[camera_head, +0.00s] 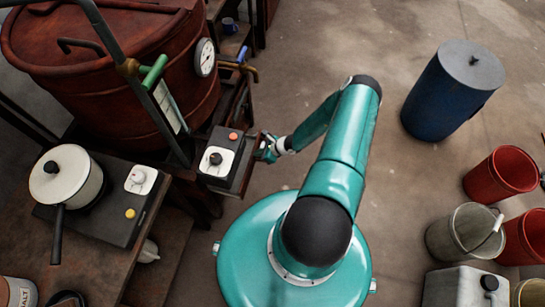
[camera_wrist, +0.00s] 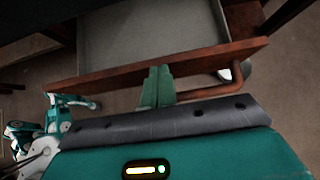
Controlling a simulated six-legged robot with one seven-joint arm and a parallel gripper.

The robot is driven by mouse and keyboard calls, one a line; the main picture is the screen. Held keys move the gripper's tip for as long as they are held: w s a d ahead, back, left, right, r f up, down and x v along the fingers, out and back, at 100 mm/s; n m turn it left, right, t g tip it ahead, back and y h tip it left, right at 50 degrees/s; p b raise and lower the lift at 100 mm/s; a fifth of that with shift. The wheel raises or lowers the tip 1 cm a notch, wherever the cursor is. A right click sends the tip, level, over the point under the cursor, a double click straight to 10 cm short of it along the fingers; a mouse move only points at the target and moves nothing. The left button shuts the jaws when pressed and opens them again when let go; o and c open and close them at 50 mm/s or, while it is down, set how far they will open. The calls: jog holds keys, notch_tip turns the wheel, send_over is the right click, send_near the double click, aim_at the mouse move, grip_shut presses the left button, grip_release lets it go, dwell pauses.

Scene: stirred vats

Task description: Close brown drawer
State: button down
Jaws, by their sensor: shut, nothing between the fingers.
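The brown drawer (camera_wrist: 100,82) stands open in the wrist view, with its pale grey inside showing behind a reddish-brown front board. A copper-coloured bar handle (camera_wrist: 228,88) sticks out from the right part of that front. My gripper (camera_wrist: 157,72) has its green fingers shut together, with nothing between them. In the head view my gripper (camera_head: 268,148) is beside the control box at the bench's right end, and the drawer is largely hidden there.
A control box (camera_head: 222,160) with a knob sits above the drawer area. A large red-brown vat (camera_head: 110,70) with a gauge and a bench with a white pot (camera_head: 66,177) stand left. A blue barrel (camera_head: 440,95) and red buckets (camera_head: 500,172) stand right. Floor between is clear.

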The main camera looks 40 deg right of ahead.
jog(key=shift+w+a, duration=0.8)
jog(key=shift+w, duration=0.25)
jog(key=shift+w+a, duration=0.8)
jog(key=shift+w, duration=0.25)
jog(key=shift+d, duration=0.1)
jog(key=s+d, duration=0.1)
jog(key=s, duration=0.1)
jog(key=s+d, duration=0.2)
jog(key=shift+d+r, duration=0.1)
jog(key=shift+r, duration=0.3)
jog(key=v, duration=0.8)
jog(key=shift+s+r, duration=0.2)
